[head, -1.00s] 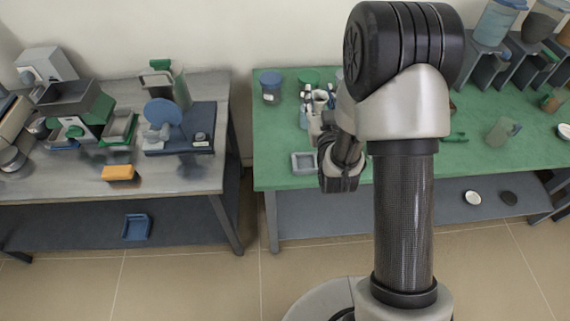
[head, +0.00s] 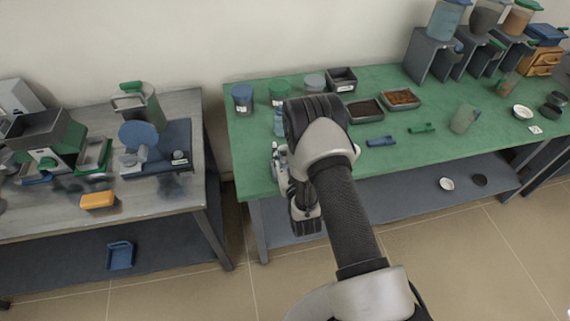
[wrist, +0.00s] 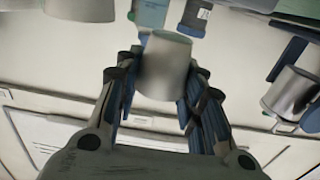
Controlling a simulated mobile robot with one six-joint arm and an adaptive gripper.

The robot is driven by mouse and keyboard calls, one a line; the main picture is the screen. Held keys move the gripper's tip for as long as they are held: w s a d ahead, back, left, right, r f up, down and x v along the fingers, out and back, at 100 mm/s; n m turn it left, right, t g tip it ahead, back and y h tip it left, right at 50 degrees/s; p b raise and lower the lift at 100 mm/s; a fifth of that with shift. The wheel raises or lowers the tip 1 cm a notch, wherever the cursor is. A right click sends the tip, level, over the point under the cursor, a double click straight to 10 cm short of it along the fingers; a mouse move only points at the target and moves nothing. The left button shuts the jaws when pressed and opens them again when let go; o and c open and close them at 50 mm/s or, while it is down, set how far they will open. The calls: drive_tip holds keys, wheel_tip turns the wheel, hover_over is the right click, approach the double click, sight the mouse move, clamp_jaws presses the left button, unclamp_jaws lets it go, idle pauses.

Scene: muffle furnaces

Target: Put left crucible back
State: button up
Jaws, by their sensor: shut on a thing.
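In the wrist view, my gripper (wrist: 161,82) is shut on a pale grey tapered cup, which looks like the crucible (wrist: 163,62). The cup sits between the two dark blue-padded fingers and blurs at its near end. In the head view my own arm covers most of the area around the gripper, and the crucible cannot be made out there. Which place belongs to the left crucible cannot be told.
The green table (head: 450,142) holds two labelled jars (head: 243,98), trays (head: 400,98) and several dispensers (head: 430,52) at the back right. A grey table (head: 150,197) with instruments stands at left. A metal cylinder (wrist: 292,92) is at right in the wrist view.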

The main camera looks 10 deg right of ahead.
sight(285, 161)
drive_tip(key=shift+f+b, duration=0.65)
drive_tip(key=shift+f, duration=1.7)
drive_tip(key=shift+f+b, duration=0.3)
drive_tip(key=o, duration=0.8)
drive_tip(key=shift+r, duration=0.1)
